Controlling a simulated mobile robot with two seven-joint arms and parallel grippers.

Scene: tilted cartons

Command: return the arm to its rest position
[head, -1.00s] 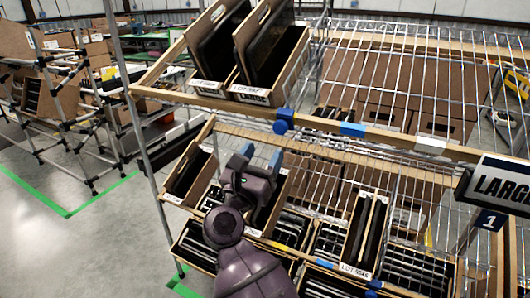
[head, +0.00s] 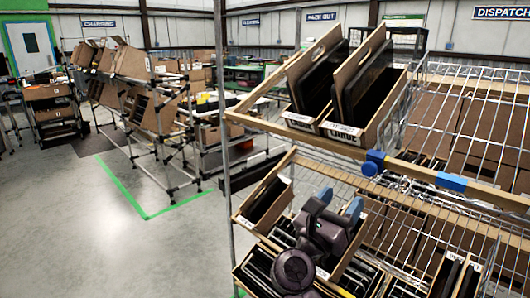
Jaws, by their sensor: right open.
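My right gripper (head: 340,208) is in the lower middle of the head view, in front of the middle shelf of the wire rack (head: 228,150). Its two blue fingertips are apart, with nothing seen between them. The purple arm rises from the bottom edge and hides part of the cartons behind it. A tilted carton (head: 265,200) with a dark item stands just left of the gripper. I cannot tell whether the gripper touches any carton. My left gripper is not in view.
Two tilted cartons (head: 345,132) with dark flat items stand on the upper shelf. More filled cartons sit low around my arm. Left of the rack, the grey floor (head: 110,240) is open, with green tape (head: 140,207). A second cart (head: 165,145) with boxes stands beyond it.

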